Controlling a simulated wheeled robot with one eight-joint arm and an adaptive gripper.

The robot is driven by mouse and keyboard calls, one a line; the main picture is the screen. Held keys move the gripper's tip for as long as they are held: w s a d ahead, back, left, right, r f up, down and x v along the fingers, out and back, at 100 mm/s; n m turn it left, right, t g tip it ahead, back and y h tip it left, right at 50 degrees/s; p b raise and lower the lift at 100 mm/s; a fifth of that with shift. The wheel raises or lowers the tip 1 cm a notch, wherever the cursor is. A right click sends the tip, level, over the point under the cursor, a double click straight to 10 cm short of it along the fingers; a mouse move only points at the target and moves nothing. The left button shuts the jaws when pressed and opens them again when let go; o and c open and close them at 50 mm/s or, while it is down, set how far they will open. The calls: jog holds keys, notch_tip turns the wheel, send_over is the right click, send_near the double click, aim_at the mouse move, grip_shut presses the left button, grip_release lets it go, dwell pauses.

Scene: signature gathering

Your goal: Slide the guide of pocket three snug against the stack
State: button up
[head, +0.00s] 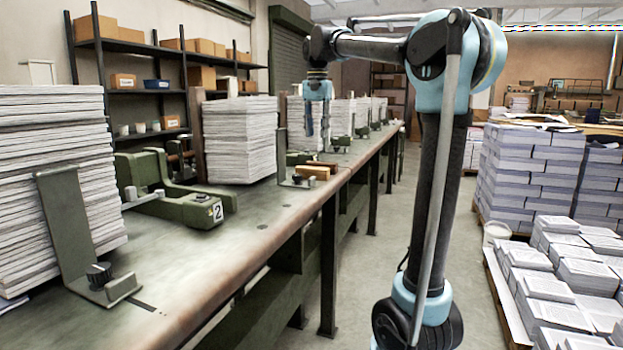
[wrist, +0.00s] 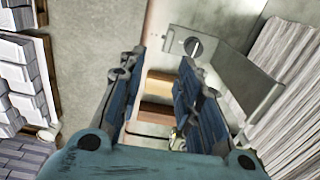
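My gripper (head: 318,132) points down above the bench, fingers apart and empty. In the wrist view my gripper (wrist: 157,78) shows an open gap between its blue fingers. A metal guide (head: 282,158) with an upright plate stands at the bench's front edge, by a tall paper stack (head: 240,140). In the wrist view a guide (wrist: 235,72) with a dark knob (wrist: 193,46) lies up and right of the fingers, beside a paper stack (wrist: 288,85). The only legible number is a 2 (head: 217,211); no 3 is readable.
Two wooden blocks (head: 312,173) lie on the bench near the guide; blocks (wrist: 155,115) also show between my fingers. A nearer guide (head: 63,225) and stack (head: 50,160) stand at left. Green clamp-like hardware (head: 150,170) sits between stacks. Paper pallets (head: 535,165) stand across the aisle.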

jog(key=w+a, duration=0.1)
jog(key=a, duration=0.1)
send_near(312, 177)
jog(key=f, duration=0.9)
jog(key=shift+s+f, duration=0.15)
jog(key=shift+s, duration=0.05)
grip_shut()
